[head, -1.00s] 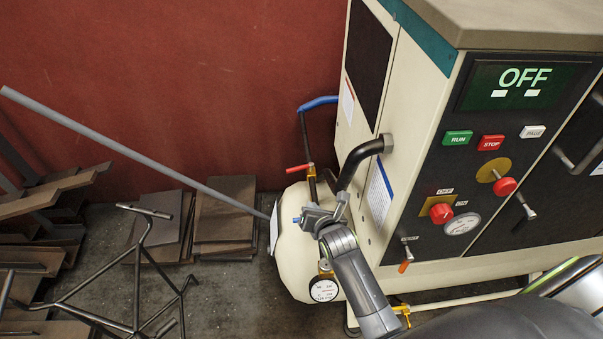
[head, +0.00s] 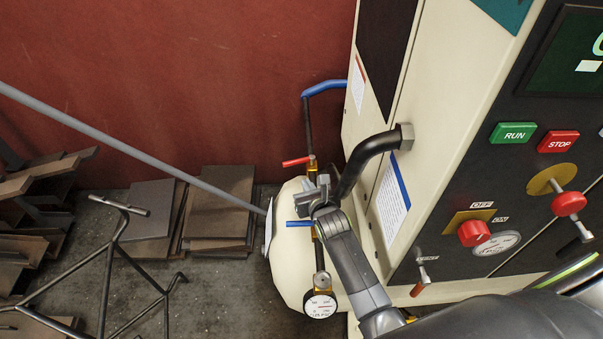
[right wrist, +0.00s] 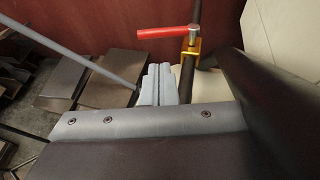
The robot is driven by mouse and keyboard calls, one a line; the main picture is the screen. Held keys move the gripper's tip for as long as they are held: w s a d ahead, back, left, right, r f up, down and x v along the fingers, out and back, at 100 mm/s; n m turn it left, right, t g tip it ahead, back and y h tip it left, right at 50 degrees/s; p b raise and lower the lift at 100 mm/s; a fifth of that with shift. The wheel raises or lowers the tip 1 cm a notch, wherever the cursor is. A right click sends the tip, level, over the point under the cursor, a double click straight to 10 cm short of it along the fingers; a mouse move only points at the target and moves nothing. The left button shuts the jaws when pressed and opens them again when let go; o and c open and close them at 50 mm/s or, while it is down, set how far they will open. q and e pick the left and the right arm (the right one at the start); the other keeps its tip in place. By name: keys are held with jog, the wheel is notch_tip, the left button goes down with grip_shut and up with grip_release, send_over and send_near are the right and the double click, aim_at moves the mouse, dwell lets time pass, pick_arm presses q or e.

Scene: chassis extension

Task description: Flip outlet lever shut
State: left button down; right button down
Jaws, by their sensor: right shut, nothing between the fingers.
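A red lever (head: 297,161) sticks out to the left from a brass valve on the dark upright pipe above the cream tank (head: 296,268). It also shows in the right wrist view (right wrist: 165,32), roughly level across the brass valve body (right wrist: 189,55). A blue lever (head: 299,223) sits lower on the same pipe line. I cannot tell which one is the outlet lever. My right gripper (head: 318,187) is shut and empty, just below the red lever and above the blue one in the picture. Its closed fingers also show in the right wrist view (right wrist: 156,84). My left gripper is out of view.
A thick black bent pipe (head: 357,165) rises right beside my right gripper. The compressor cabinet (head: 440,110) stands to the right, with a gauge (head: 320,305) below the tank valves. A grey rod (head: 130,150) slants in from the left. Brown plates (head: 221,205) lie on the floor.

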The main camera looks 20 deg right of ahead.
jog(key=b, duration=0.7)
send_near(299, 161)
jog(key=w+a+f, duration=0.1)
jog(key=w+f, duration=0.2)
jog(key=w, duration=0.1)
jog(key=shift+x, duration=0.95)
jog(key=shift+a, duration=0.25)
